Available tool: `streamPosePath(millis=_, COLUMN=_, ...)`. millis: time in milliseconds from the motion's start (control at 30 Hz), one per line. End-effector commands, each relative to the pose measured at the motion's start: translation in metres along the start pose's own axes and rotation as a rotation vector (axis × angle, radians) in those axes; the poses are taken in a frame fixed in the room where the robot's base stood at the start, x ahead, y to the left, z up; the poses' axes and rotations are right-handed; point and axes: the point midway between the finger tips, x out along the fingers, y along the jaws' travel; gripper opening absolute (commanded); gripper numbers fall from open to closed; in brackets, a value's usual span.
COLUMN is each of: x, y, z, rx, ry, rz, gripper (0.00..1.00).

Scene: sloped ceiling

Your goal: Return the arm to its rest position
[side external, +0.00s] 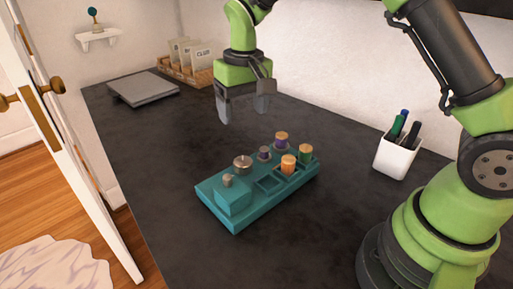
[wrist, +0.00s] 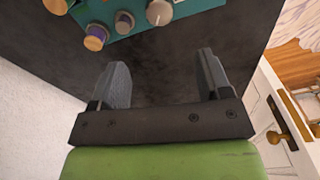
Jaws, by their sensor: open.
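My gripper (side external: 247,108) is open and empty. It hangs above the dark table, behind the teal block in the side external view, with its fingers pointing down. In the wrist view my gripper (wrist: 162,75) shows two grey fingers spread apart with bare table between them. The teal block (side external: 238,217) lies on the table with several knobs and round pegs on it, some with orange, green or purple parts. Part of the teal block (wrist: 125,22) shows at the top of the wrist view, apart from the fingers.
A white cup (side external: 396,157) with pens stands at the right, near my base. A grey flat slab (side external: 143,88) and a wooden tray (side external: 172,72) with packets sit at the far left end of the table. A white door (side external: 62,130) stands at the left. The table's front left is clear.

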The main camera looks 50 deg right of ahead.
Motion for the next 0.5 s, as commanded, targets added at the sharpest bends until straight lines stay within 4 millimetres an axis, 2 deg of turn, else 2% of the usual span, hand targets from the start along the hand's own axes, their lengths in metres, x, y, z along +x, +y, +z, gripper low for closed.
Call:
streamPosePath(millis=33, x=-0.021, y=0.002, z=0.006, rx=0.008, ry=0.031, rz=-0.020, gripper=0.71)
streamPosePath(millis=200, x=-0.080, y=0.013, z=0.042, rx=0.036, ry=0.133, rz=-0.092, gripper=0.71)
streamPosePath(millis=300, x=-0.108, y=0.020, z=0.069, rx=0.052, ry=0.195, rz=-0.133, gripper=0.71)
streamPosePath(millis=500, x=-0.142, y=0.035, z=0.129, rx=0.082, ry=0.319, rz=-0.215, gripper=0.71)
